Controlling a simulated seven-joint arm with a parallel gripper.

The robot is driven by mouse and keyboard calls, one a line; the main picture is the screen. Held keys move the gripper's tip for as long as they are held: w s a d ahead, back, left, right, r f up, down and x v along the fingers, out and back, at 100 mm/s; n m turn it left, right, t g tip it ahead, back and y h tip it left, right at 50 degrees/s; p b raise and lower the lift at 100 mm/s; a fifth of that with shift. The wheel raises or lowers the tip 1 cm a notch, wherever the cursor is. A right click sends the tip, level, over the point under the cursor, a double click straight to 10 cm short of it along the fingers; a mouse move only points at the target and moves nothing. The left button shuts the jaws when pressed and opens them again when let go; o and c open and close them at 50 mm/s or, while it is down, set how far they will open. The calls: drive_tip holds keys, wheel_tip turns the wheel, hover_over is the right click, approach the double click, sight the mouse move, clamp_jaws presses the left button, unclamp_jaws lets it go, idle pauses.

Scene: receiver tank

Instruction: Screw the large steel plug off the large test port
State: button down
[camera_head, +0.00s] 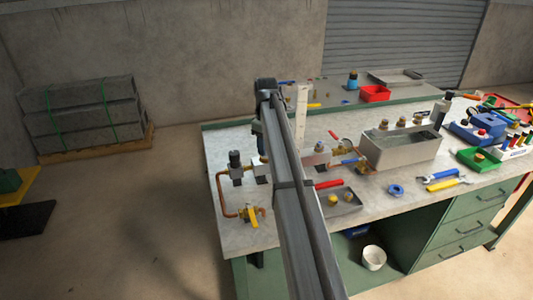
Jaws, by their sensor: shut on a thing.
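My arm (292,190) runs up from the bottom edge across the bench to a dark joint (265,86). A dark part hangs below this joint on the left side of the arm. My gripper's fingers are hidden behind the arm, and so is anything between them. I cannot pick out the large steel plug or the large test port. Copper and brass pipework (231,205) with a yellow-handled valve (251,214) stands left of the arm. More brass fittings with a gauge (348,144) and a small grey block (318,155) stand just right of it.
A grey metal box (400,154) with several brass-topped fittings along its back stands right of the arm.

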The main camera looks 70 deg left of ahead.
drive_tip(key=n, duration=0.5)
drive_tip(key=shift+n, duration=0.4)
drive_tip(key=n, duration=0.3)
drive_tip(key=shift+w+n, duration=0.1)
drive_tip(key=shift+n, duration=0.2)
drive_tip(key=shift+r, duration=0.1)
drive_tip(key=shift+r, duration=2.95)
